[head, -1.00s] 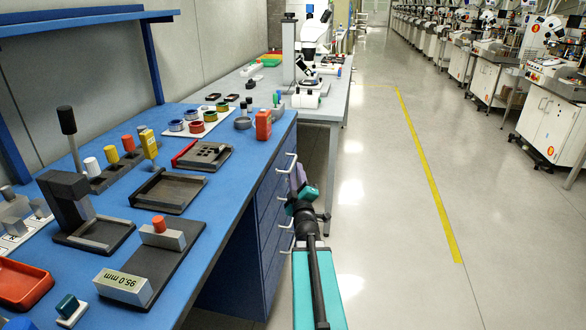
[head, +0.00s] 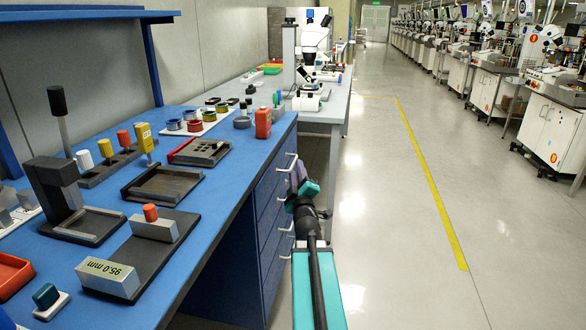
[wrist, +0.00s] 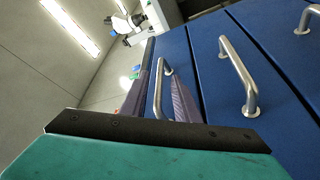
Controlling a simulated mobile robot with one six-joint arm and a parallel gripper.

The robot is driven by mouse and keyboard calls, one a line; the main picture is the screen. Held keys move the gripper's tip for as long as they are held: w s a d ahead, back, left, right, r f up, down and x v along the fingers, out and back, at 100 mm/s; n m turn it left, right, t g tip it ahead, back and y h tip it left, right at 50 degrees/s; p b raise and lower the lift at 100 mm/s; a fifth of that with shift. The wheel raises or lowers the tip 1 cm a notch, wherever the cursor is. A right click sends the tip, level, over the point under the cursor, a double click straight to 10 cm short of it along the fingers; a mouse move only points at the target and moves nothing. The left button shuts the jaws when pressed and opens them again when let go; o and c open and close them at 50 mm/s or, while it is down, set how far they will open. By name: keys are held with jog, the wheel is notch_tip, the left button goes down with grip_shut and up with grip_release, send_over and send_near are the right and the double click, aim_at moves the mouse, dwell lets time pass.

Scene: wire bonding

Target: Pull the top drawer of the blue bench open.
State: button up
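The blue bench (head: 215,215) stands at the left with a stack of drawers on its right side. The top drawer (wrist: 179,55) is the leftmost front in the wrist view and looks shut. Its silver bar handle (wrist: 159,92) lies between the two purple fingers of my gripper (wrist: 161,78). The fingers are apart, one on each side of the bar, with gaps visible, so the gripper is open. In the head view my gripper (head: 299,180) is beside the top handle (head: 291,162), partly covering the drawer fronts.
Lower drawer handles (wrist: 238,75) stick out beside my gripper. Fixtures, spools and an orange bottle (head: 263,123) stand on the bench top. A grey table (head: 328,112) with a microscope is beyond. The floor (head: 385,220) to the right is clear.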

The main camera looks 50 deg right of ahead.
jog(key=shift+f+b, duration=0.1)
jog(key=shift+b, duration=0.4)
jog(key=shift+x, duration=2.8)
jog(key=shift+c, duration=0.2)
grip_shut()
